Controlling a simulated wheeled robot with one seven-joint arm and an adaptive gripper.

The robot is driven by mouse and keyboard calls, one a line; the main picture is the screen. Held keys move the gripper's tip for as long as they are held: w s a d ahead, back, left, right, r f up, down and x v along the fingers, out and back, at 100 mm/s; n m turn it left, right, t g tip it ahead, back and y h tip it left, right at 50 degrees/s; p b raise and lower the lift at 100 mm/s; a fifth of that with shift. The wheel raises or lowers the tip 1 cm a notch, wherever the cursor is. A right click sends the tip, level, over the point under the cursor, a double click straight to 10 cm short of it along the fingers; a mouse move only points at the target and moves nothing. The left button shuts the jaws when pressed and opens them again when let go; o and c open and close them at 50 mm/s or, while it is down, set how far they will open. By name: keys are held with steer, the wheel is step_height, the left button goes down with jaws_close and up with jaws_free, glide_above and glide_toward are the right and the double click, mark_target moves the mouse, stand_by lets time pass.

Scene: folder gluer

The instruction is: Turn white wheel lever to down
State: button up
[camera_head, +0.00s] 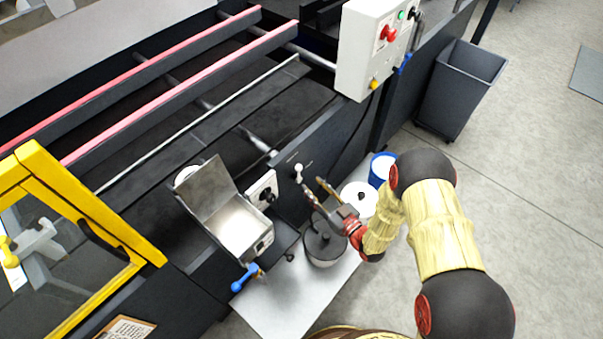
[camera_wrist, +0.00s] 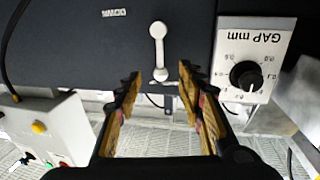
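The white wheel lever (camera_wrist: 158,48) sits on a dark panel in the wrist view, a short bar with a rounded knob at each end. It runs nearly along the picture's vertical. An upside-down label that appears to read DOWN (camera_wrist: 115,13) is near its upper end. In the head view the lever (camera_head: 299,173) is a small white shape on the machine's side. My gripper (camera_wrist: 160,78) is open and empty, its fingers either side of the lever's lower end in the picture. I cannot tell whether they touch it. My gripper (camera_head: 318,191) shows just right of the lever.
A GAP mm dial plate (camera_wrist: 252,60) is right of the lever. A white control box (camera_head: 370,45) with buttons projects above. A lidded dark pot (camera_head: 323,245), a white container (camera_head: 358,200) and a blue container (camera_head: 382,165) stand below my gripper.

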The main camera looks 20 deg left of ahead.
mark_target(302, 181)
steer(key=b+x, duration=0.1)
steer(key=x, duration=0.6)
steer(key=shift+w+a+b, duration=0.1)
steer(key=shift+a+b, duration=0.15)
steer(key=shift+b, duration=0.05)
jaws_close()
stand_by(0.8)
